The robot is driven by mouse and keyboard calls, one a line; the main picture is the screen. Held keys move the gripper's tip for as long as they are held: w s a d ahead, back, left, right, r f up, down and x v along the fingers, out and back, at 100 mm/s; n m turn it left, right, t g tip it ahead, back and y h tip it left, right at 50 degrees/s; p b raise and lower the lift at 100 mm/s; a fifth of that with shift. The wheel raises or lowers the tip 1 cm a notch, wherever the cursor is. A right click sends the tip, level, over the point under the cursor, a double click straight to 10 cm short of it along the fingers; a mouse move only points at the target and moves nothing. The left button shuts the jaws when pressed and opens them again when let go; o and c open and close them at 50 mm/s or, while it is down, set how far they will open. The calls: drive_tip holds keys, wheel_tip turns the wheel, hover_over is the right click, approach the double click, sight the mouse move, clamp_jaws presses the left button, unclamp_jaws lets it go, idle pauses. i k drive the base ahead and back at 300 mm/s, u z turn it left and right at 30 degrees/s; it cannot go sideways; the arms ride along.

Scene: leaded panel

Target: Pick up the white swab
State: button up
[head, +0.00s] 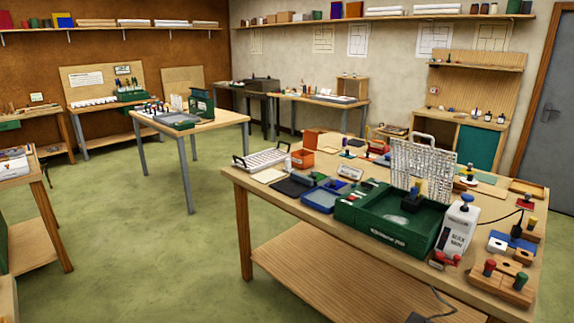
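I cannot make out a white swab for certain in the head view; the small items on the benches are too small to tell apart. The nearest wooden workbench (262,186) carries many small tools and containers. My gripper is not in view.
A second table (222,122) stands further back. Green floor (130,235) is open at left.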

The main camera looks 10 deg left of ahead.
sight(288, 169)
drive_tip(key=u, duration=0.15)
drive_tip(key=i, duration=0.95)
drive_tip(key=u, duration=0.5)
drive_tip(key=i, duration=0.95)
drive_tip(key=u, duration=0.75)
drive_tip(key=i, duration=0.8)
drive_tip(key=u, duration=0.7)
drive_tip(key=i, duration=0.7)
drive_tip(key=u, duration=0.3)
